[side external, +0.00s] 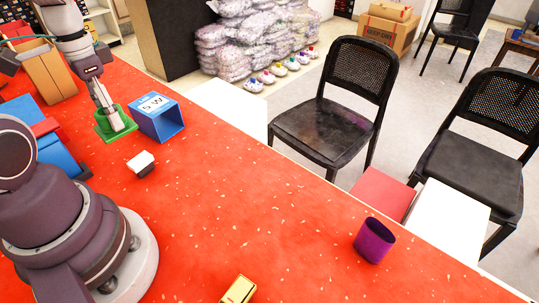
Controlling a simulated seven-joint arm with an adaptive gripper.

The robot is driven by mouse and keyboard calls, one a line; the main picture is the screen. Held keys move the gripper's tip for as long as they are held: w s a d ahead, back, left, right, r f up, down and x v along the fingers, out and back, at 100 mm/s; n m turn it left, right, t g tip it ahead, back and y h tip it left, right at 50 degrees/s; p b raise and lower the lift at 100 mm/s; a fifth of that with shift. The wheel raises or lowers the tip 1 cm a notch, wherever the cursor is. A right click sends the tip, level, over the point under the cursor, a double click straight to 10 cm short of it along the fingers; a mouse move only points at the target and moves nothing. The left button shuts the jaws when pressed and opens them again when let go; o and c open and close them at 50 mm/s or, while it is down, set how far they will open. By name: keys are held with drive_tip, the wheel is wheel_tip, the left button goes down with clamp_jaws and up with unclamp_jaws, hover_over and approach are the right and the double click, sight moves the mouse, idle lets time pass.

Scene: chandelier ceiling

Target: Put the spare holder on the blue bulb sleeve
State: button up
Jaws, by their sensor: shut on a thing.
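The blue bulb sleeve (160,124) is an open-ended blue box with a white "5 W" label, lying on the red table at upper left. Its open end faces the lower right. A green open piece (128,127), which I take to be the spare holder, is just left of the sleeve. My gripper (111,117) points down into the green piece, with its fingers shut on it. The fingertips are partly hidden by the green piece. I cannot tell whether the green piece rests on the table or touches the sleeve.
A small white-and-black block (141,163) lies in front of the sleeve. A purple cup (374,240) and a gold item (238,290) are towards the right and front. Blue, red and brown boxes (50,72) crowd the left. The table's middle is clear.

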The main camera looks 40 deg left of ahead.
hover_over(152, 103)
drive_tip(key=shift+s+d+f, duration=0.15)
drive_tip(key=shift+f, duration=0.25)
drive_tip(key=shift+s+d+f, duration=0.1)
drive_tip(key=shift+f, duration=0.25)
drive_tip(key=shift+w+a+f, duration=0.15)
drive_tip(key=shift+w+f, duration=0.05)
drive_tip(key=shift+f, duration=1.55)
drive_tip(key=shift+f, duration=0.1)
drive_tip(key=o, duration=1)
drive_tip(key=shift+o, duration=0.2)
